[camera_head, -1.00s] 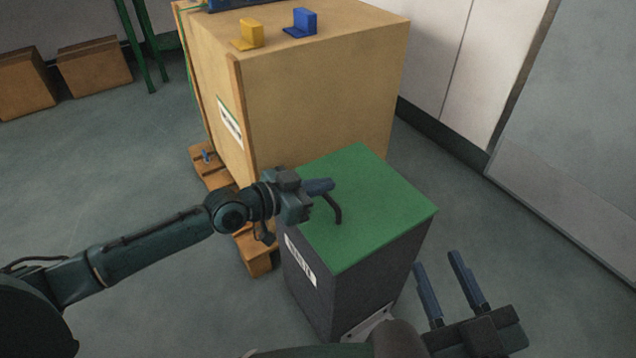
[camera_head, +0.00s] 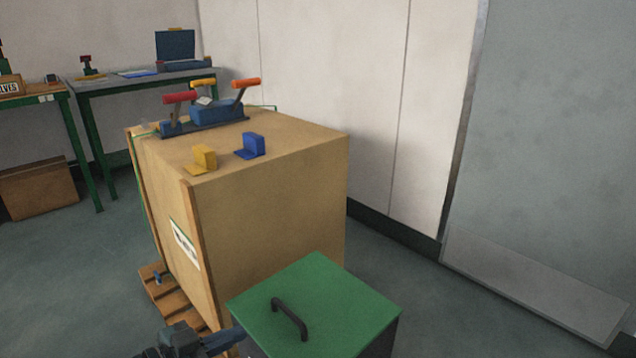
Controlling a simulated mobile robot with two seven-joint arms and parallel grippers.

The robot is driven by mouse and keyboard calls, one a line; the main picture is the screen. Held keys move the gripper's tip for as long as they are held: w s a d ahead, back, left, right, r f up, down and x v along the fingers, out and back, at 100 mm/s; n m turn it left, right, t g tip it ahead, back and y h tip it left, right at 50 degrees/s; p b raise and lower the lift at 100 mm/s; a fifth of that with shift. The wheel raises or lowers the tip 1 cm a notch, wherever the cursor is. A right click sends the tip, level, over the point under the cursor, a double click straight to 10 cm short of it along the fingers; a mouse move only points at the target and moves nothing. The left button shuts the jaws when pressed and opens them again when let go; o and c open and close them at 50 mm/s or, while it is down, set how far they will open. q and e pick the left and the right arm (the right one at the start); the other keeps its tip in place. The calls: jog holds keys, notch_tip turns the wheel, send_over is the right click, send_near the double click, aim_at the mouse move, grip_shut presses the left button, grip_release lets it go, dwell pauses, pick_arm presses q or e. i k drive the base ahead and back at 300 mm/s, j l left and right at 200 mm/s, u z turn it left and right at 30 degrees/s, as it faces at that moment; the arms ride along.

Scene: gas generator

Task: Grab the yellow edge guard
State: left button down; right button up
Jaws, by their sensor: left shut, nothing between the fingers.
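The yellow edge guard (camera_head: 204,157) is a small L-shaped piece. It stands on top of the large cardboard box (camera_head: 275,200), close to the box's front left edge. A blue edge guard (camera_head: 250,146) of the same shape stands just right of it. My left gripper (camera_head: 226,338) shows only partly at the bottom edge, shut and empty. It is well below and in front of the yellow guard, beside the left side of the green-topped box. Nothing touches the yellow guard. My right gripper is out of view.
A blue strapping tool (camera_head: 210,112) with red, yellow and orange handles lies behind the guards. The green lid (camera_head: 335,300) with a black handle (camera_head: 289,318) is at the front. A wooden pallet (camera_head: 172,298) is under the cardboard box. Tables stand at the back left.

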aim_at(205, 158)
jog(key=k+j, duration=0.35)
jog(key=j, duration=0.15)
jog(key=k+j, duration=0.3)
jog(key=j, duration=0.2)
